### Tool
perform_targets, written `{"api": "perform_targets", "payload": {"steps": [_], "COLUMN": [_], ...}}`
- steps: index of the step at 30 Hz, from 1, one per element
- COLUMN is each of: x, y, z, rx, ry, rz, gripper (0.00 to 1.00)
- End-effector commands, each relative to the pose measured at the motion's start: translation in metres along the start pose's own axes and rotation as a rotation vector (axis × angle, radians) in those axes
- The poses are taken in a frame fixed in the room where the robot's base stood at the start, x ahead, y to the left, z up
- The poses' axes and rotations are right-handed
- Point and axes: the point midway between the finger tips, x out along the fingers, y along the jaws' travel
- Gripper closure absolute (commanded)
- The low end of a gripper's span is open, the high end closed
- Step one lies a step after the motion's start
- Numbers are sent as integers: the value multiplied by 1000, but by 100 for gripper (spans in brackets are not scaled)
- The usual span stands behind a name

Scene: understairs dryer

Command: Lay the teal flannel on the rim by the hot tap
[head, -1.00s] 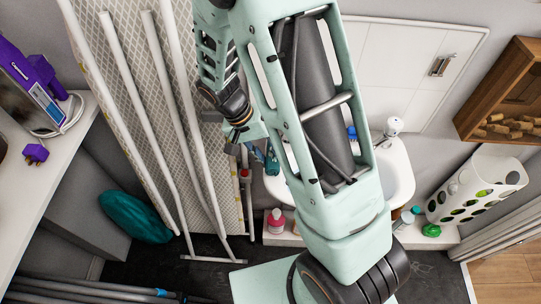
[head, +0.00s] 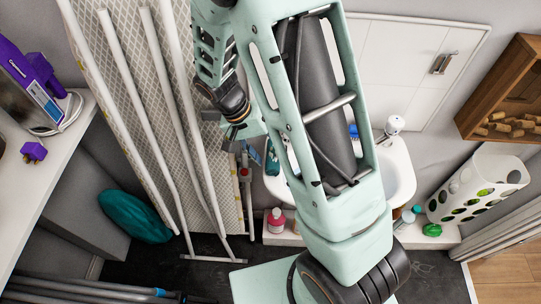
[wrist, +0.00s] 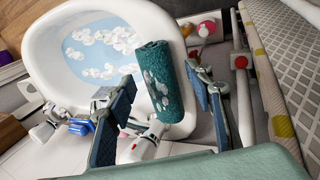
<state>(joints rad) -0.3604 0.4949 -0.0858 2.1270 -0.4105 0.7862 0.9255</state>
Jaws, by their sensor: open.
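The teal flannel (wrist: 160,82), a rolled cloth with some pale foam on it, lies on the basin's rim in the wrist view, beside a white-and-chrome tap (wrist: 146,143). It shows partly in the head view (head: 272,161) at the basin's left side. My gripper (wrist: 158,82) is open in the wrist view, one blue-padded finger on each side of the flannel, with gaps showing. In the head view my gripper (head: 252,156) is small and partly hidden, just left of the flannel. A second tap (wrist: 42,130) stands farther left in the wrist view.
The white basin (wrist: 40,55) holds water and foam. A blue item (wrist: 79,127) lies near the second tap. A pink bottle (head: 276,221) stands on the ledge left of the basin. The ironing board (head: 120,60) leans close on the left. A white perforated holder (head: 470,190) hangs right.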

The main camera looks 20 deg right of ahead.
Motion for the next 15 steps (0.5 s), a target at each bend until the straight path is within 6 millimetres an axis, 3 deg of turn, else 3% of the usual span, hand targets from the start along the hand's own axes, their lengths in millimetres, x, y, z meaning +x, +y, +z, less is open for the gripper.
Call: {"api": "perform_targets", "payload": {"steps": [9, 15], "x": [-68, -98], "y": [-1, -1], "z": [-1, -1], "rx": [0, 0], "ry": [5, 2], "rz": [-5, -3], "gripper": [52, 52]}}
